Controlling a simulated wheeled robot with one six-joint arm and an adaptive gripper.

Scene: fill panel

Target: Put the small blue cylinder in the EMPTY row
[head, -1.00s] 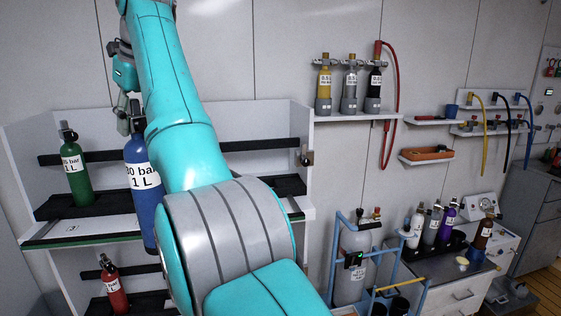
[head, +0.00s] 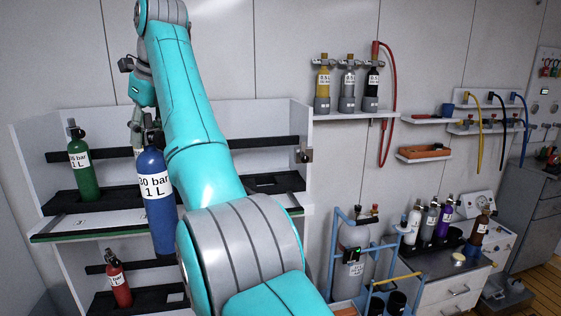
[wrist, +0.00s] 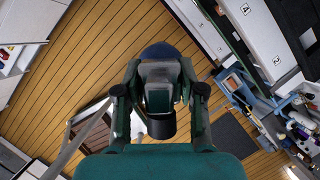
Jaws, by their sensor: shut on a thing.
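The blue cylinder (head: 160,212), with a white label reading "bar 1 L", hangs upright in front of the rack's upper shelf. My gripper (head: 139,128) is at its top, partly hidden behind the cylinder's valve and my arm. In the wrist view my gripper (wrist: 159,88) is shut around the valve end, with a bit of the blue cylinder (wrist: 160,50) showing beyond. The white rack (head: 265,122) has black recessed holders. A green cylinder (head: 81,170) stands at the left of its upper shelf and a red cylinder (head: 118,283) on the lower one. I cannot read any row sign.
My arm hides the middle of the rack. The upper shelf's right part (head: 272,184) looks bare. A wall shelf (head: 345,115) with several small cylinders, a blue-framed cart (head: 333,265) and a drawer bench (head: 455,292) stand to the right.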

